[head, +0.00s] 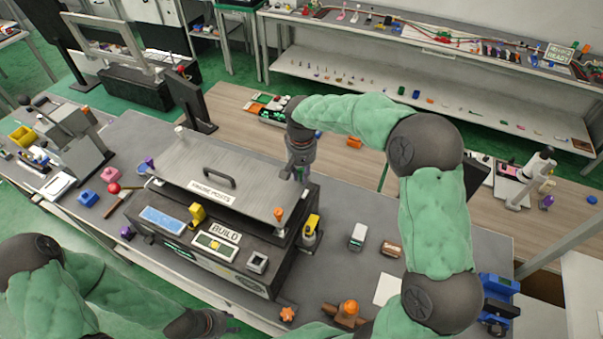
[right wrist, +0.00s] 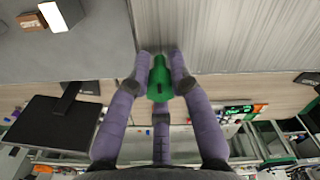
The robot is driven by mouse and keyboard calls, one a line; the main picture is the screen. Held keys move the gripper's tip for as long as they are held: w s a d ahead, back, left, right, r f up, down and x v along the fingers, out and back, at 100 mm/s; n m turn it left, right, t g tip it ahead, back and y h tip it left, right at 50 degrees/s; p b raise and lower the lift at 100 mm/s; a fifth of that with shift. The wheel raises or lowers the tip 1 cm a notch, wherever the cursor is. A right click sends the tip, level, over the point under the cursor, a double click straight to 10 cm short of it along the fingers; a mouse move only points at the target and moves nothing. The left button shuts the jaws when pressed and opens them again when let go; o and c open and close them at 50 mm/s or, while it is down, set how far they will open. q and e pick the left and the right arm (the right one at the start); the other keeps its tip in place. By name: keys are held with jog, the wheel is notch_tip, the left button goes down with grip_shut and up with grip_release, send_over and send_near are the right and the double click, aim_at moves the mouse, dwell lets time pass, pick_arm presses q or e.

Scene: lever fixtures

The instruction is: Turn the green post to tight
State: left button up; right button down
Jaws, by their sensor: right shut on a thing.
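The green post (right wrist: 158,80) shows between the fingers of my right gripper (right wrist: 160,72) in the right wrist view, and the purple fingers close on it from both sides. In the head view my right gripper (head: 298,170) reaches down at the far right corner of the grey fixture plate (head: 200,165), and it hides the post there. The turn position of the post cannot be read. My left gripper (head: 212,323) is at the bottom of the head view, in front of the fixture, dark and partly cut off; its fingers are unclear.
An orange post (head: 278,213) stands at the plate's near right corner and a white post (head: 180,132) at its far left. A black handle (head: 219,176) rises from the plate. Small blocks lie at left.

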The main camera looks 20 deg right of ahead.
jog(key=c, duration=1.1)
grip_release()
notch_tip(320, 180, up, 12)
jog(key=shift+f, duration=0.1)
